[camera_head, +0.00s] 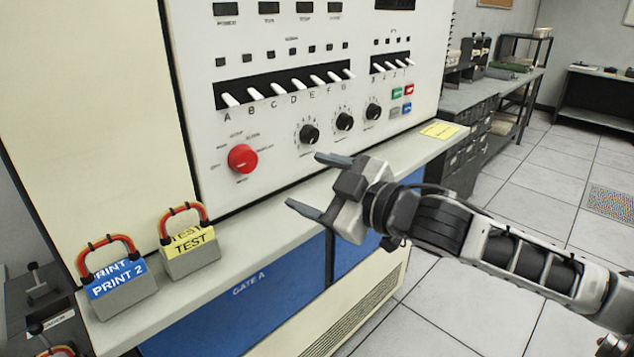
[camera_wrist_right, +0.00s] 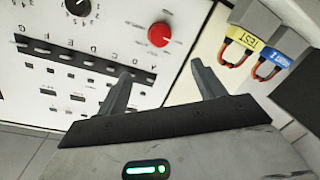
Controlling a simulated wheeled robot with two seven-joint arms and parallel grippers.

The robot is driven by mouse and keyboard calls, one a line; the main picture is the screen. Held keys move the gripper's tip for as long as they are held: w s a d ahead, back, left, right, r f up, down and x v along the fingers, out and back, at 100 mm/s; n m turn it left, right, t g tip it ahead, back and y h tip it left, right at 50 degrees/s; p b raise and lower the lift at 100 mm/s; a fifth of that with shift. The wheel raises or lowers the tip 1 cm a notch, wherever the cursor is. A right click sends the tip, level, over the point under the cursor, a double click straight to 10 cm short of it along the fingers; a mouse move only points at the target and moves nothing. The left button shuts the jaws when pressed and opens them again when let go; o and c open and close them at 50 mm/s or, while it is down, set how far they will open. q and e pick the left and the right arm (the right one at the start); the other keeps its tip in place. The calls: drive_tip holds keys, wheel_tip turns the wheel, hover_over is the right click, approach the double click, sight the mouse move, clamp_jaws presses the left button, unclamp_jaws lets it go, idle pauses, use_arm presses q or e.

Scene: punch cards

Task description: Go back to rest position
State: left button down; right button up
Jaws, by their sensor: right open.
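My right gripper (camera_head: 305,182) reaches in from the right in the head view. It is open and empty, in front of the console's lower panel and ledge. Its two fingers also show in the right wrist view (camera_wrist_right: 162,88), apart with nothing between them. The white control panel (camera_head: 270,25) behind it carries a red knob (camera_head: 242,158), a row of white lettered switches (camera_head: 292,88) and several black dials (camera_head: 344,121). My left gripper is in neither view.
A grey block labelled TEST (camera_head: 190,258) and one labelled PRINT 2 (camera_head: 122,297), both with red handles, stand on the ledge (camera_head: 222,266) at left. A yellow note (camera_head: 439,131) lies at the ledge's right end. Open tiled floor (camera_head: 470,300) is at right.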

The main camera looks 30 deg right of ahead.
drive_tip(key=s+f+m+g+h, duration=0.1)
drive_tip(key=s+f+m, duration=0.1)
drive_tip(key=f, duration=0.8)
drive_tip(key=s+f+m+g+h, duration=0.1)
drive_tip(key=s+f+m, duration=0.15)
drive_tip(key=f, duration=0.65)
drive_tip(key=s+a+f+m+g, duration=0.1)
drive_tip(key=s+a+f+g, duration=0.1)
drive_tip(key=s+a+f, duration=0.3)
drive_tip(key=s+a+f+m+g, duration=0.2)
drive_tip(key=s+a+f, duration=0.3)
drive_tip(key=f, duration=0.8)
drive_tip(key=s, duration=0.2)
drive_tip(key=shift+s+a+h, duration=0.15)
drive_tip(key=shift+s+h, duration=0.15)
drive_tip(key=shift+s, duration=0.05)
drive_tip(key=shift+m, duration=0.25)
